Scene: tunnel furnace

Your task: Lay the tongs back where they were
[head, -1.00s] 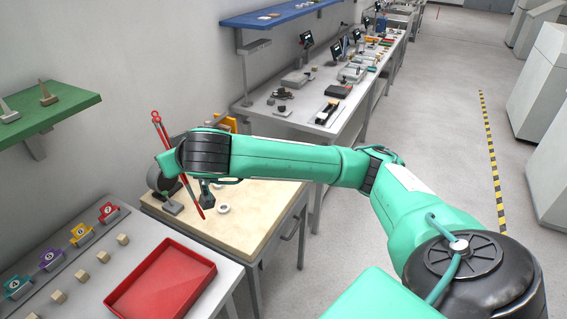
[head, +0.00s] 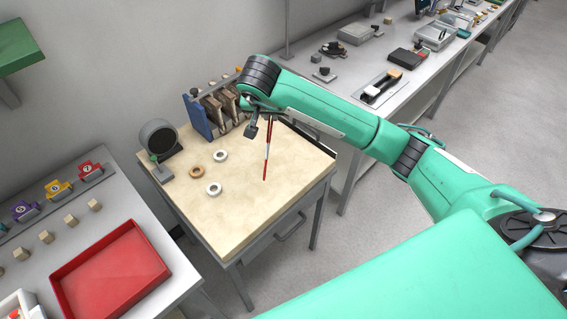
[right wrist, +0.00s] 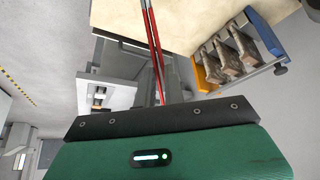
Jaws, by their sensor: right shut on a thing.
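The red tongs (head: 267,150) are held by my right gripper (head: 262,112) over the right back part of the cream-topped table (head: 240,205). They hang steeply below the gripper, the lower end close to the tabletop; I cannot tell whether it touches. In the right wrist view the tongs (right wrist: 152,35) run away from behind the dark edge of the gripper housing (right wrist: 165,120), which hides the fingertips and the grip itself. My left gripper is in no view.
A blue rack with brown pieces (head: 213,110) stands at the back of the table, left of the tongs. A round dark furnace-like device (head: 158,140) and loose rings (head: 213,188) are at the left. A red tray (head: 110,270) lies on the neighbouring table. The table's front is clear.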

